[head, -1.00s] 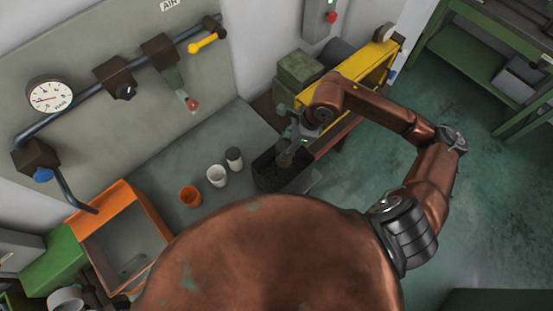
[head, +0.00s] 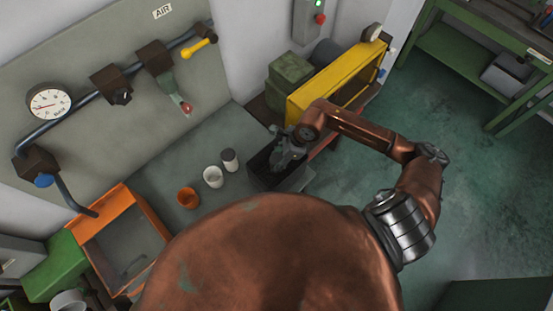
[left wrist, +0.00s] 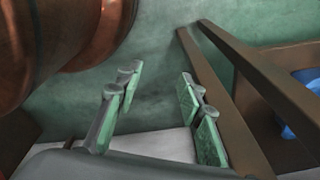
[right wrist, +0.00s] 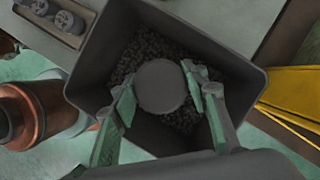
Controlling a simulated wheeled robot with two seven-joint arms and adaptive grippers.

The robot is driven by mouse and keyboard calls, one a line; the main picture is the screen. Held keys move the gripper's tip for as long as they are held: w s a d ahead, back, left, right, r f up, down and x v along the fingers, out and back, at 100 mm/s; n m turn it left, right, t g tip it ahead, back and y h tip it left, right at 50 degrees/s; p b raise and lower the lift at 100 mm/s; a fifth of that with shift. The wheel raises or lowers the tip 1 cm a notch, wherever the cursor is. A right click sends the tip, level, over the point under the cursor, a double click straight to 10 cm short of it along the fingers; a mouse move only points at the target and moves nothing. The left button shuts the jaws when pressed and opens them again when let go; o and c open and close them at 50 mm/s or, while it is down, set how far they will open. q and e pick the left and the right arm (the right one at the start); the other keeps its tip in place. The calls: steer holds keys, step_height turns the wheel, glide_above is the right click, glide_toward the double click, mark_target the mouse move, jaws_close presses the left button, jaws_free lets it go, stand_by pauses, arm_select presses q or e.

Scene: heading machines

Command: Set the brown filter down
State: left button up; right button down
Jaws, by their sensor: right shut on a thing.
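My right gripper (right wrist: 160,95) is shut on a grey, round-topped thing (right wrist: 161,86) inside a dark open bin (right wrist: 92,62). The bin's floor is covered with dark granules. The held thing's sides are hidden, so I cannot tell whether it is the brown filter. In the head view the right gripper (head: 284,158) reaches down into the bin (head: 290,183) on the bench. An orange-brown cup-like piece (head: 187,198) stands on the bench, left of a white one (head: 213,177) and a grey one (head: 229,160). My left gripper (left wrist: 155,112) is open and empty.
An orange tray (head: 150,215) lies at the bench's left. A yellow panel (head: 335,80) and green boxes (head: 296,73) stand behind the bin. A pipe with valves and a gauge (head: 49,103) runs along the wall.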

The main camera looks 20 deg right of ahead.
steer(key=shift+s+f, duration=0.1)
steer(key=c, duration=1.6)
jaws_free()
steer(key=shift+s, duration=0.1)
steer(key=shift+o, duration=2.3)
steer(key=shift+r, duration=0.2)
steer(key=shift+d+r, duration=0.2)
steer(key=shift+r, duration=0.15)
arm_select(q)
steer(key=f+b, duration=0.1)
steer(key=s+f+b, duration=0.1)
steer(key=f, duration=0.1)
steer(key=shift+s+b, duration=0.15)
steer(key=shift+b, duration=0.25)
arm_select(e)
steer(key=v, duration=1.1)
